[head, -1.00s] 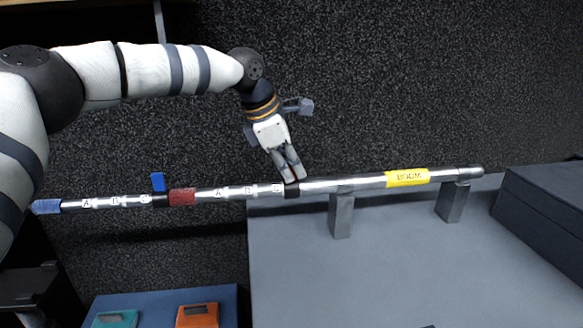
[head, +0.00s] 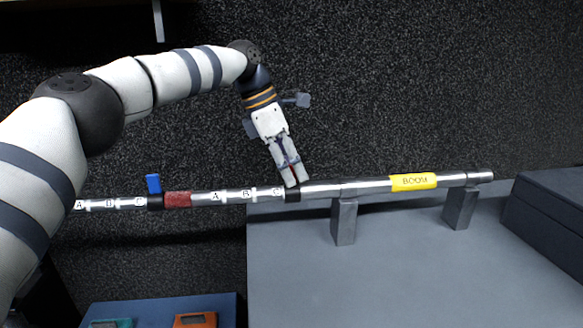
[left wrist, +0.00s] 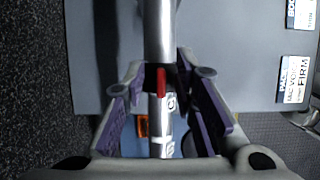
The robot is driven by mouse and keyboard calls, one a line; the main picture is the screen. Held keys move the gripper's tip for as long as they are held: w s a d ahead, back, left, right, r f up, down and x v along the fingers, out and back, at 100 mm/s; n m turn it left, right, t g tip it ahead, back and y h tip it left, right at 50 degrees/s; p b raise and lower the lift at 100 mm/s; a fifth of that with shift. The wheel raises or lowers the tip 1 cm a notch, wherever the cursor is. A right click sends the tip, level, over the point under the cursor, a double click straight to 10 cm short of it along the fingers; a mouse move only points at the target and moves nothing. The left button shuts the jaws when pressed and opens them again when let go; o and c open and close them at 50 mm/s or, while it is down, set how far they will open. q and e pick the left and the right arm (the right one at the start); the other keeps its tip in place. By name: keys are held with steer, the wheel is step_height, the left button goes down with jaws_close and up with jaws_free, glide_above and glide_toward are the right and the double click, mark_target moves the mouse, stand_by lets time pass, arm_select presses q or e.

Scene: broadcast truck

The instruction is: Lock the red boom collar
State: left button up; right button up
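The boom pole (head: 325,189) runs left to right across the head view, with a yellow BOOM label (head: 413,181). A black collar (head: 292,195) sits on it just right of the second C mark. My left gripper (head: 291,183) reaches down to this collar from above. In the left wrist view, its purple-padded fingers (left wrist: 161,72) stand apart on both sides of the pole. A red lever (left wrist: 160,82) lies between them, lined up along the pole. I cannot tell whether the fingers touch the collar. My right gripper is not in view.
A blue lever (head: 153,184) stands up from another collar, beside a red grip (head: 178,199). Two grey posts (head: 344,222) support the pole above a grey worktop (head: 380,280). A dark box (head: 550,215) is at the right. An orange device (head: 195,320) is below.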

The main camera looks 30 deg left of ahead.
arm_select(q)
steer(key=v, duration=1.2)
